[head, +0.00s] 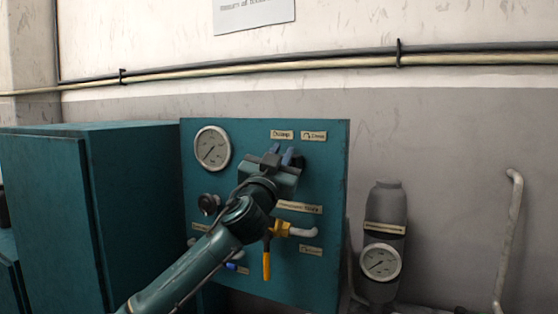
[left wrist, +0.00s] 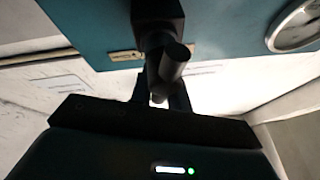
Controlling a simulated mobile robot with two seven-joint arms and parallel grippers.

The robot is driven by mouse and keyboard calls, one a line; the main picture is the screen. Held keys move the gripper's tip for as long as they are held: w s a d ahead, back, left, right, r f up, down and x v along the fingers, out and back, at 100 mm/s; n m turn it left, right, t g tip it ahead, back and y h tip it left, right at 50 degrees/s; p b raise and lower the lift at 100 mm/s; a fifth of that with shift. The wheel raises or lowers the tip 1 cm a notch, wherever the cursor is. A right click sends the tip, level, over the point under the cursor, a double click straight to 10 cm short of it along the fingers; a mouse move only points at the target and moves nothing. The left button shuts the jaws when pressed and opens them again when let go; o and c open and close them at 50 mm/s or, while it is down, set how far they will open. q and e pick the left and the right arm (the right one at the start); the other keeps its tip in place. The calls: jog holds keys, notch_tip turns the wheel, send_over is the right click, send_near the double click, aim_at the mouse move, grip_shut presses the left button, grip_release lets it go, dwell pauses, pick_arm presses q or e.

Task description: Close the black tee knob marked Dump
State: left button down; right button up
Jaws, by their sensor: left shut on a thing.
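The black tee knob (left wrist: 172,62) shows in the left wrist view, its stem running to the teal panel and its crossbar between my fingers. In the head view my left gripper hides most or all of the knob. My left gripper (head: 279,157) is at the upper middle of the panel, just below the Dump label (head: 282,134). It is shut on the knob; its dark fingers also show in the left wrist view (left wrist: 160,95). My right gripper is in neither view.
The teal panel (head: 335,200) carries a round gauge (head: 212,147), a small black knob (head: 208,203) and a yellow-handled valve (head: 267,262). A teal cabinet (head: 45,200) stands left. A grey cylinder with a gauge (head: 385,205) and a bent pipe (head: 510,240) stand right.

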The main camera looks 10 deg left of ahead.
pick_arm(q)
jog(key=shift+d+f, duration=0.1)
jog(key=shift+f, duration=0.2)
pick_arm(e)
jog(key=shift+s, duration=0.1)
pick_arm(q)
jog(key=c, duration=1.7)
grip_release()
jog(key=o, duration=0.4)
jog(key=shift+w, duration=0.15)
jog(key=shift+c, duration=0.2)
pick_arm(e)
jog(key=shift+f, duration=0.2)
pick_arm(q)
jog(key=shift+s+f, duration=0.25)
jog(key=shift+s, duration=0.25)
jog(key=b+v, duration=0.3)
jog(key=v, duration=0.9)
jog(key=shift+b, duration=0.4)
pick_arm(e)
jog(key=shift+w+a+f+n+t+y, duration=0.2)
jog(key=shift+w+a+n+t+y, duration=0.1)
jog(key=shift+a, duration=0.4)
pick_arm(q)
jog(key=shift+s, duration=0.1)
